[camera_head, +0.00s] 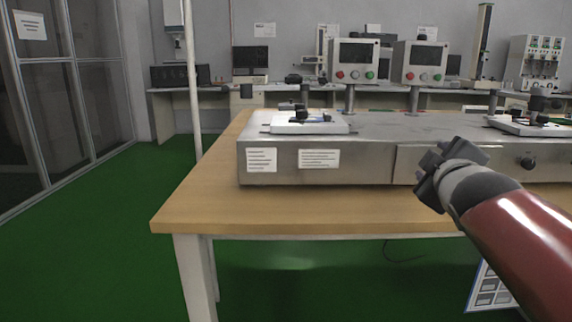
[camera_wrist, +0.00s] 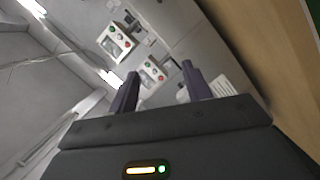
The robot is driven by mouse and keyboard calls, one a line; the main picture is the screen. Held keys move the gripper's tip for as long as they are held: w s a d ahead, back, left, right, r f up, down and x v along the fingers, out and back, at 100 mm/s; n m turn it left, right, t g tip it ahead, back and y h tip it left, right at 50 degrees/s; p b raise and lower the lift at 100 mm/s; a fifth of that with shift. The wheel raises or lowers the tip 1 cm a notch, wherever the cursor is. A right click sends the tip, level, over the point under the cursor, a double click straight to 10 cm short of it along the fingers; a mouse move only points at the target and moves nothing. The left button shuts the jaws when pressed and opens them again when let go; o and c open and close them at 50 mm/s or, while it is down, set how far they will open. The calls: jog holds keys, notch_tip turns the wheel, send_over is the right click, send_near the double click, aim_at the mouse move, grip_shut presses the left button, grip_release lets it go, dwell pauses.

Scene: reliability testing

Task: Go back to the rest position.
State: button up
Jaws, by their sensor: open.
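My gripper (camera_head: 432,178) is at the right of the head view, at the end of my red arm. It is held in front of the metal test bench and apart from it, as far as I can tell. In the wrist view its two dark fingers (camera_wrist: 158,90) stand apart with nothing between them. The wrist view is tilted. The metal test bench (camera_head: 370,160) stands on a wooden table (camera_head: 200,190). A white fixture plate (camera_head: 290,127) with small dark parts lies on the bench's left end.
A second white fixture (camera_head: 530,128) is at the bench's right. Two control boxes with screens, a left one (camera_head: 355,60) and a right one (camera_head: 420,63), stand on posts behind. Green floor (camera_head: 90,240) is open at the left, beside a glass partition (camera_head: 90,100).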

jog(key=s+a+f+m+g+y+p, duration=0.1)
jog(key=s+a+f+m+g, duration=0.3)
jog(key=s+f, duration=0.6)
jog(key=s+a+f+m+g+y+p, duration=0.1)
jog(key=s+a+f+m+g, duration=0.4)
jog(key=s+f, duration=0.6)
jog(key=shift+s+a+f+g+y, duration=0.3)
jog(key=shift+a+f+g+y, duration=0.45)
jog(key=shift+a, duration=0.4)
jog(key=shift+r, duration=0.15)
